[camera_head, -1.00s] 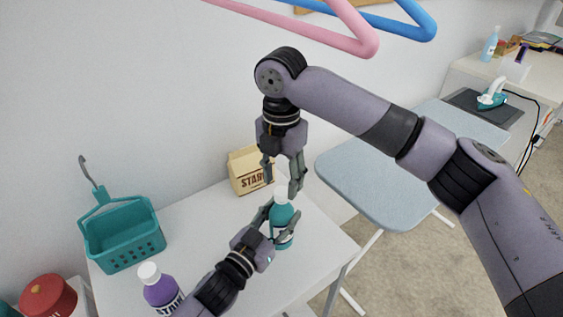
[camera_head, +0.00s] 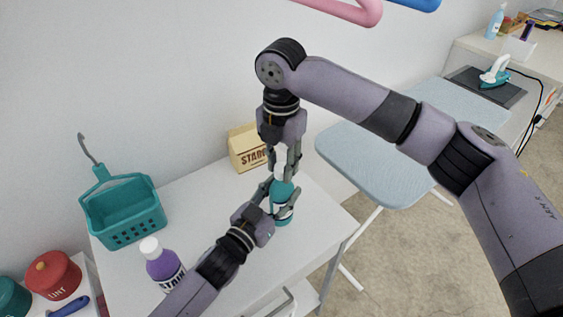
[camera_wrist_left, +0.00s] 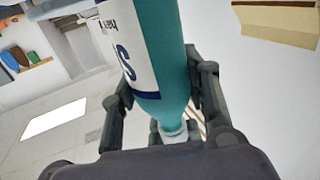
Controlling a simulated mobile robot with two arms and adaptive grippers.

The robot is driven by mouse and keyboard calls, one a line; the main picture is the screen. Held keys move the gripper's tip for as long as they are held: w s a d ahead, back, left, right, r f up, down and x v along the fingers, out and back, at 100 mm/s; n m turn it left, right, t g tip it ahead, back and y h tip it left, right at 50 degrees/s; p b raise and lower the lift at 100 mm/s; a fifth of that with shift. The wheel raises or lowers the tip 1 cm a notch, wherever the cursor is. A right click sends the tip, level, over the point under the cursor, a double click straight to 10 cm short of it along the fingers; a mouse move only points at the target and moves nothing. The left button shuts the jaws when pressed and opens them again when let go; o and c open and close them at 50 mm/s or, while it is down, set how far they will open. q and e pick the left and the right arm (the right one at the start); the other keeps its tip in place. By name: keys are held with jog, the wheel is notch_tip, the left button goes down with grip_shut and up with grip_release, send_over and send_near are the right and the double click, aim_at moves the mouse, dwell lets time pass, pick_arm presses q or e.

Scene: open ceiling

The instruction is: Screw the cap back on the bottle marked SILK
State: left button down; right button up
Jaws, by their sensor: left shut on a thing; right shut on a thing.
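The teal bottle (camera_head: 283,211) stands upright near the right end of the white table; its label is mostly covered in the head view. In the left wrist view the bottle (camera_wrist_left: 165,55) fills the middle, with a large S on its white label. My left gripper (camera_head: 275,198) is shut around the bottle from the left. My right gripper (camera_head: 286,162) points down from above and is shut on the white cap (camera_head: 281,158) over the bottle's top. The fingers hide where cap and neck meet, so I cannot tell whether they touch.
A carton (camera_head: 247,148) stands close behind the bottle. A purple bottle (camera_head: 162,266) with a white cap and a teal basket (camera_head: 125,212) are to the left. A pale blue ironing board (camera_head: 375,178) stands right of the table. The table (camera_head: 208,200) is clear between basket and bottle.

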grip_shut()
jog(key=m, duration=1.7)
jog(key=shift+f, duration=0.1)
jog(key=m, duration=0.7)
jog(key=o, duration=0.7)
grip_release()
jog(key=shift+o, duration=0.2)
